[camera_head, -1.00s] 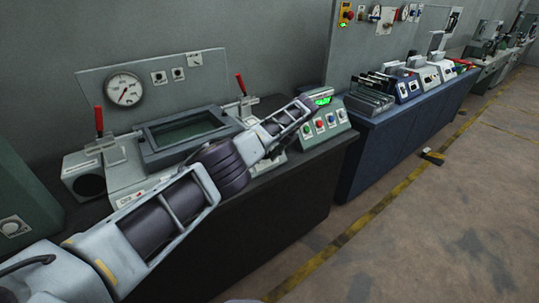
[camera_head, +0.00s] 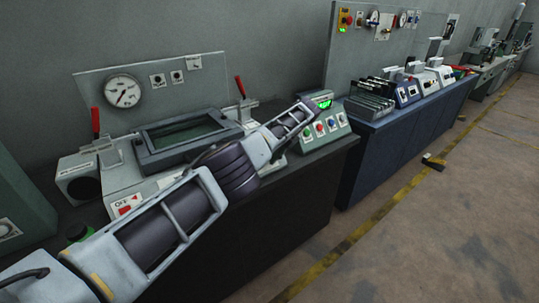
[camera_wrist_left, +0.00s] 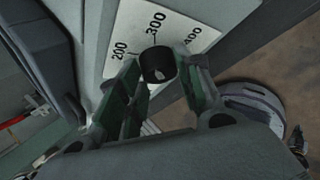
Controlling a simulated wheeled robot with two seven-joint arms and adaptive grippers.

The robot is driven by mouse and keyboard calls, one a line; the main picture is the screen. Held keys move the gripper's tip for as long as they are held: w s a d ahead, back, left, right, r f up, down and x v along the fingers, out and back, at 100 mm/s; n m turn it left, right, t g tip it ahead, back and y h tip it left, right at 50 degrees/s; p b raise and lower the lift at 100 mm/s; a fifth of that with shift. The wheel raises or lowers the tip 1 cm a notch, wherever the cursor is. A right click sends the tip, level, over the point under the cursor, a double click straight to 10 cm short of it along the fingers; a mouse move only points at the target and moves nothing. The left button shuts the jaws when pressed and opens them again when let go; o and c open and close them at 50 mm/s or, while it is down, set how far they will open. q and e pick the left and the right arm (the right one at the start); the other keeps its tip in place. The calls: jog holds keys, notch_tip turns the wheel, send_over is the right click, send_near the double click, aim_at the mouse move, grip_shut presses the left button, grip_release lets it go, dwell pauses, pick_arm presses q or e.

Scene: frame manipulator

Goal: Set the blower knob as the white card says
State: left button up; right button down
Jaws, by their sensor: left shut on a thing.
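In the left wrist view, a black round knob (camera_wrist_left: 157,65) stands on a white scale plate (camera_wrist_left: 150,30) marked 200, 300 and 400. My left gripper (camera_wrist_left: 158,72) has its green-grey fingers on either side of the knob and is shut on it. The knob lies below the 300 on the plate; a small pale mark shows on its near side. In the head view my left arm reaches over the bench and hides the knob and fingertips. A small pale card (camera_head: 194,62) on the back panel is too small to read. My right gripper is out of view.
A round gauge (camera_head: 122,91) is on the back panel. Two red-handled levers (camera_head: 96,122) flank a dark-windowed frame (camera_head: 185,137). A button box (camera_head: 322,127) with a green display stands at the bench's right end.

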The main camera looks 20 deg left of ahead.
pick_arm(q)
jog(key=shift+f, duration=0.15)
jog(key=o, duration=1)
jog(key=shift+o, duration=0.2)
notch_tip(320, 180, up, 10)
